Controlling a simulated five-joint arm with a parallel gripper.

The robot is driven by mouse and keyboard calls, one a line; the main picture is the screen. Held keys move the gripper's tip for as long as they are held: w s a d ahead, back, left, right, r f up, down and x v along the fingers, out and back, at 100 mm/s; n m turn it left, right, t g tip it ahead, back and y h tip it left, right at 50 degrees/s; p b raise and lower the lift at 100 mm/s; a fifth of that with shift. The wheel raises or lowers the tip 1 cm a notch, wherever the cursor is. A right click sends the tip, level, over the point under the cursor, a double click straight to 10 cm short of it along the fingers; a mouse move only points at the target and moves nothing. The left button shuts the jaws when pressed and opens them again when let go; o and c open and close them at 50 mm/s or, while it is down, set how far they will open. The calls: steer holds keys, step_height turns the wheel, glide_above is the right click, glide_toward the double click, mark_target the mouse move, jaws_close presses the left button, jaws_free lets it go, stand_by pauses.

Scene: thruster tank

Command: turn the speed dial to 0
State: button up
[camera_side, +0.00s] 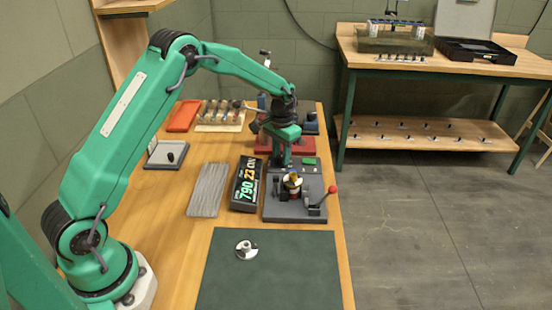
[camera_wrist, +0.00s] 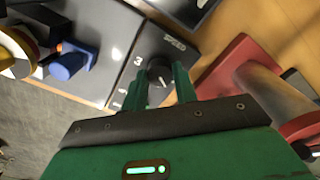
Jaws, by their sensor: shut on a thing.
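The speed dial (camera_wrist: 158,72) is a small dark round knob on a grey panel in the wrist view. A white "3" and other small marks are printed beside it; a light pointer mark shows on the knob, but its exact reading is unclear. My gripper (camera_wrist: 160,82) has its two green fingers shut on the knob, one on each side. In the side view my gripper (camera_side: 283,160) points down at the far end of the grey control box (camera_side: 275,212) and hides the dial. A black display (camera_side: 246,185) with lit digits and text stands left of the box.
A red fixture (camera_wrist: 232,75) is close beside the fingers. A ribbed grey plate (camera_side: 207,190) lies left. The dark mat (camera_side: 270,280) in front is mostly clear.

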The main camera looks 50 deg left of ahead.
mark_target(281, 157)
steer(key=n, duration=0.3)
steer(key=shift+n, duration=0.3)
steer(key=shift+r, duration=0.1)
stand_by(0.3)
steer(key=o, duration=1)
steer(key=shift+c, duration=0.2)
step_height(281, 157, up, 7)
steer(key=shift+r, duration=0.35)
